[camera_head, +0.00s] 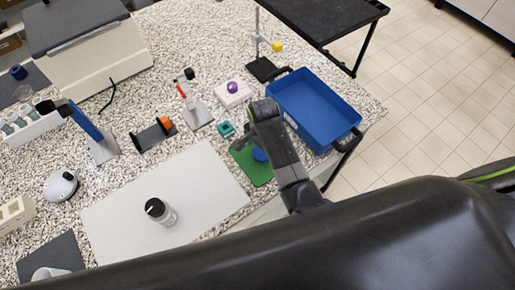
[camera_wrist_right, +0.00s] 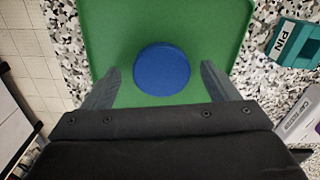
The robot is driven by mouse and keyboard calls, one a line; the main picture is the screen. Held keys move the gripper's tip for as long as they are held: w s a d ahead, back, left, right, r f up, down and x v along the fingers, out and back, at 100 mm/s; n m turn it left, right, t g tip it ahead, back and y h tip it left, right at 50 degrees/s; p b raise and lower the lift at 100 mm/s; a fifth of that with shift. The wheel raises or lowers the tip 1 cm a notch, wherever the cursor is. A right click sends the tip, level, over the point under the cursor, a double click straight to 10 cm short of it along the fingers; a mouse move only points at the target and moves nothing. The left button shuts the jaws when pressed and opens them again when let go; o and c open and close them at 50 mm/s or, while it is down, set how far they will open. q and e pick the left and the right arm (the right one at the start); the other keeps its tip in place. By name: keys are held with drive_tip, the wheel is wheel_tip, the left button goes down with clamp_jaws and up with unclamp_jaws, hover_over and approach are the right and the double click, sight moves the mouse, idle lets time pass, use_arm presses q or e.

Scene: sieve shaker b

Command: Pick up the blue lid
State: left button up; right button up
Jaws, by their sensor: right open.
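The blue lid (camera_wrist_right: 162,69) is a round disc lying flat on a green mat (camera_wrist_right: 110,30). In the head view the lid (camera_head: 259,154) is partly hidden by my right arm, on the green mat (camera_head: 262,177). My right gripper (camera_head: 248,145) is over the mat, pointing down. In the right wrist view its two fingers (camera_wrist_right: 160,72) are spread wide, one on each side of the lid, with clear gaps and nothing held. Fingertip height above the mat is hard to tell. My left gripper is not in view.
A blue tray (camera_head: 346,130) stands close right of my right arm. A teal block (camera_head: 226,129) and a white box with a purple item (camera_head: 233,94) are just beyond the mat. A capped jar (camera_head: 161,211) stands on a pale board (camera_head: 120,215) to the left.

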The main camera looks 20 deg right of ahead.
drive_tip(key=shift+w+f, duration=0.3)
drive_tip(key=shift+w, duration=0.05)
drive_tip(key=shift+s+r, duration=0.2)
drive_tip(key=shift+s, duration=0.15)
drive_tip(key=c, duration=0.5)
drive_tip(key=shift+w, duration=0.1)
drive_tip(key=c, duration=0.6)
drive_tip(key=shift+o, duration=0.2)
